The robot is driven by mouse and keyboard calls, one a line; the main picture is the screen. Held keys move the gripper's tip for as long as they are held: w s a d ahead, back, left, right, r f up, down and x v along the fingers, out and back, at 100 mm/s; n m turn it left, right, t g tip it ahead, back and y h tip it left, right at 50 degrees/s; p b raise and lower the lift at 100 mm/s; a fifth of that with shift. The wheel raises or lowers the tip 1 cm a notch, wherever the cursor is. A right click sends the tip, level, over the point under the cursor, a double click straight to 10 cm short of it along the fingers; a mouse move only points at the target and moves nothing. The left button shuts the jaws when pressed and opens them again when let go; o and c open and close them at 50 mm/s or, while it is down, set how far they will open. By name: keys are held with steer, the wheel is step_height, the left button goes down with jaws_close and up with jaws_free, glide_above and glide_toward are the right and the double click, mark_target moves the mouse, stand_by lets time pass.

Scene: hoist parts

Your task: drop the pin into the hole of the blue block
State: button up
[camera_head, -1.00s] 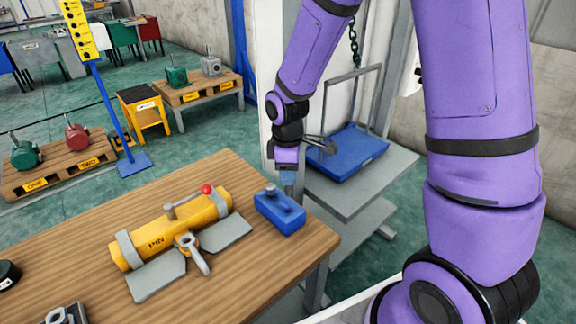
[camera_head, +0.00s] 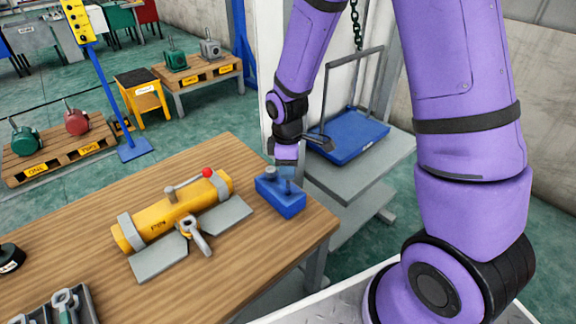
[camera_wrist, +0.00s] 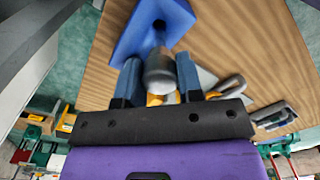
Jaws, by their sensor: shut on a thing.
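In the wrist view the block (camera_wrist: 138,34) lies ahead of the fingers and shows a dark hole (camera_wrist: 158,25).
A yellow cylindrical hoist part (camera_head: 165,215) with grey plates and a red-knobbed lever lies left of the block. A tray (camera_head: 85,305) of metal parts is at the front left. A blue tray (camera_head: 350,135) hangs behind the table on the right. The table's front middle is clear.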

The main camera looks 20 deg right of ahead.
mark_target(288, 188)
steer(key=shift+f, duration=3.05)
steer(key=o, duration=1.2)
steer(key=shift+c, duration=0.2)
step_height(288, 188, up, 11)
steer(key=shift+w+f, duration=0.1)
steer(key=shift+w, duration=0.05)
